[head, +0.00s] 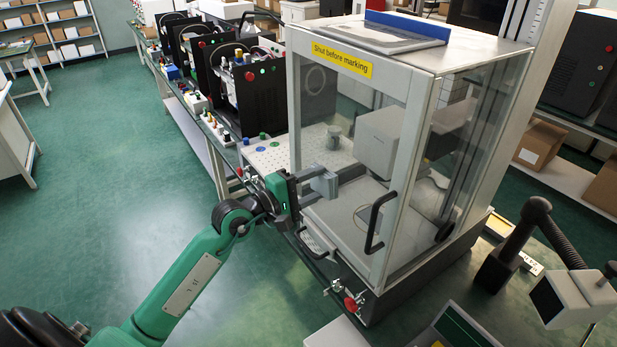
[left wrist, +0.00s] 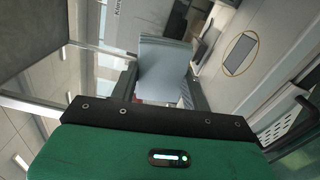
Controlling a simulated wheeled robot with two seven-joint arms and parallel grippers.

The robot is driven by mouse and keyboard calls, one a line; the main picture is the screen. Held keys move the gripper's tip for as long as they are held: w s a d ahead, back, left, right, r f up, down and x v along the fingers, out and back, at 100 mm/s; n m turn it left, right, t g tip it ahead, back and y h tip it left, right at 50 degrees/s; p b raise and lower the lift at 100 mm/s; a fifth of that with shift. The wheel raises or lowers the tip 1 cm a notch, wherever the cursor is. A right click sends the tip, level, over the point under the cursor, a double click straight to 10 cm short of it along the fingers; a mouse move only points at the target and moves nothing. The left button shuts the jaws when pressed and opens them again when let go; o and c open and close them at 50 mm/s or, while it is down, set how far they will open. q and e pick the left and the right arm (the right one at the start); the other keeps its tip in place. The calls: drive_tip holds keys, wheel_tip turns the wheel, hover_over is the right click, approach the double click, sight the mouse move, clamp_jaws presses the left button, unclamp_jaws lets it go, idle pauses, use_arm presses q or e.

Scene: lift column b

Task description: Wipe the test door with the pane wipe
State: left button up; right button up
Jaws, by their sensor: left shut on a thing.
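The test door (head: 396,200) is the clear pane in a pale frame on the front of the glass cabinet. It has a black bar handle (head: 379,222) and a yellow label reading "Shut before marking" (head: 342,59). A faint pale ring (head: 316,78) shows on the upper left of the pane. My left gripper (head: 308,187) is at the pane's left side, at about mid height. It is shut on the grey pane wipe (head: 326,183), which also shows between the fingers in the left wrist view (left wrist: 165,68). I cannot tell whether the wipe touches the glass. My right gripper is not in view.
A blue-edged grey frame (head: 400,33) lies on the cabinet top. Black machines (head: 240,93) line the bench behind. A jointed black stand with a pale box head (head: 575,298) is at the lower right. The green floor (head: 110,150) at left is open.

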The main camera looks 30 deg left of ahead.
sight(348, 198)
use_arm(q)
drive_tip(key=shift+s+d+p, duration=0.45)
drive_tip(key=shift+s+d, duration=0.1)
drive_tip(key=shift+d, duration=0.35)
drive_tip(key=shift+s+d, duration=0.5)
drive_tip(key=shift+d, duration=0.35)
drive_tip(key=shift+s+d+p, duration=0.4)
drive_tip(key=shift+d+p, duration=0.2)
drive_tip(key=shift+d, duration=0.05)
drive_tip(key=shift+s+d, duration=0.45)
drive_tip(key=shift+d, duration=0.4)
